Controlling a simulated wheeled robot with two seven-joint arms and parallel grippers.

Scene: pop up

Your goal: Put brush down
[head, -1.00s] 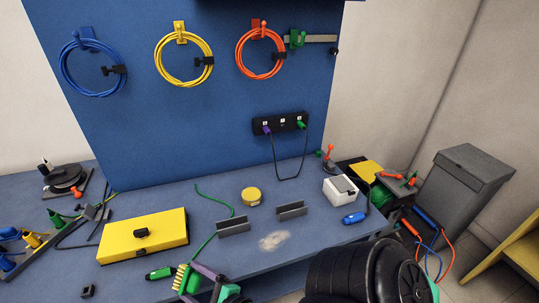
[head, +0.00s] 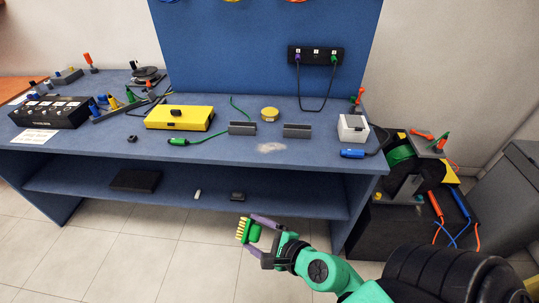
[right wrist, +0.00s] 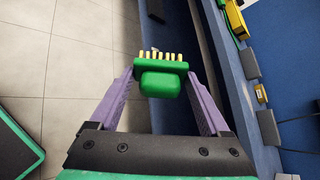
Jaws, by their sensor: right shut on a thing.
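The brush (head: 248,231) has a green body and yellow bristles. My right gripper (head: 258,227) is shut on it and holds it in the air in front of the workbench, lower than the bench top. In the right wrist view the brush (right wrist: 160,82) sits between the purple fingers of my right gripper (right wrist: 160,88), bristles pointing away from the palm. The blue bench top (head: 220,150) carries a pale dusty patch (head: 271,148) near its front edge. My left gripper is not in view.
On the bench are a yellow case (head: 180,120), two grey blocks (head: 242,128), a yellow tin (head: 269,114) and a white box (head: 353,128). A lower shelf (head: 215,196) holds a black slab (head: 135,181). A cable reel (head: 400,155) stands at the right.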

